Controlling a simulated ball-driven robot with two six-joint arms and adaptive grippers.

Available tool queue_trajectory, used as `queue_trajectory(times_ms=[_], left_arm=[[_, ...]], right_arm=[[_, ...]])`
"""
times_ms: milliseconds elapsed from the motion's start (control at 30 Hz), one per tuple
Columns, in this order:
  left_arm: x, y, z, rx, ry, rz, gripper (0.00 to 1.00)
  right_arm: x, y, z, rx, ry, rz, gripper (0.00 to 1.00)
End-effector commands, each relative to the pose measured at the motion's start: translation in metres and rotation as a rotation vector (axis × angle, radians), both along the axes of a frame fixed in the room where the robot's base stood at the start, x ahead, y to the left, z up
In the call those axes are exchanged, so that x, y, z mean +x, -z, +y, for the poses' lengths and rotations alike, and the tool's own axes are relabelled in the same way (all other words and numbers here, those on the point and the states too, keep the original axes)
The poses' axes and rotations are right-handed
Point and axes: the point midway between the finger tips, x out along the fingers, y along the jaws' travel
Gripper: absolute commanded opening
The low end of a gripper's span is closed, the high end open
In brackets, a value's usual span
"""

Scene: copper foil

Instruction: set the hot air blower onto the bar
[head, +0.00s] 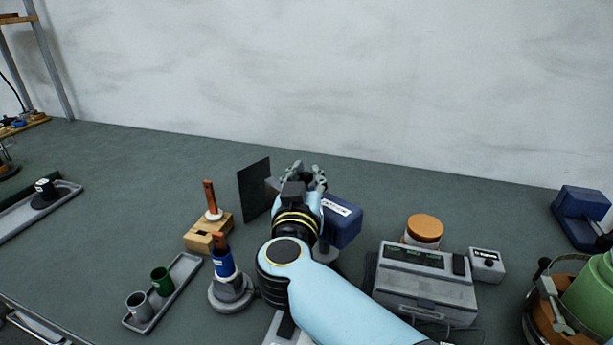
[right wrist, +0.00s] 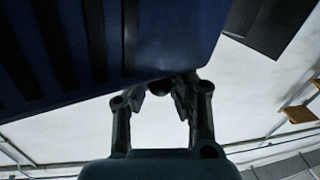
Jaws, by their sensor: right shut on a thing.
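My right gripper (head: 305,178) is raised in the middle of the head view, beyond my light blue arm. It is shut on a dark rounded thing, which shows between the fingertips in the right wrist view (right wrist: 166,86). I take it to be the hot air blower; the fingers and my wrist hide most of it. A dark blue housing (head: 341,222) with a white label stands just right of my wrist, and its slotted side (right wrist: 90,45) fills the upper left of the wrist view. I cannot make out the bar. My left gripper is not in view.
A dark upright panel (head: 254,190) stands left of the gripper. A wooden block (head: 208,232) with an orange-handled tool and a round-based stand (head: 231,293) are nearer. A grey display unit (head: 425,282) and orange-lidded jar (head: 424,229) stand right. The green bench behind is clear.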

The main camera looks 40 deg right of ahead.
Motion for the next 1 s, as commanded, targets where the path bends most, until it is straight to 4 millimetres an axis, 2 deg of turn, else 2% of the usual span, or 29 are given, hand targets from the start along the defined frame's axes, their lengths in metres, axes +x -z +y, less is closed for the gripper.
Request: queue_trajectory(times_ms=[167, 733, 1000], left_arm=[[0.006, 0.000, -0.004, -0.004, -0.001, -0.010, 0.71], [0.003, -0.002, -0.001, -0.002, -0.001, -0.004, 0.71], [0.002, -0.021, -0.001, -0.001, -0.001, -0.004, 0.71]], right_arm=[[0.000, 0.000, 0.000, 0.000, 0.000, 0.000, 0.00], [-0.002, 0.001, 0.000, 0.001, -0.002, 0.005, 0.00], [-0.003, -0.001, 0.004, 0.001, -0.086, 0.007, 0.00]])
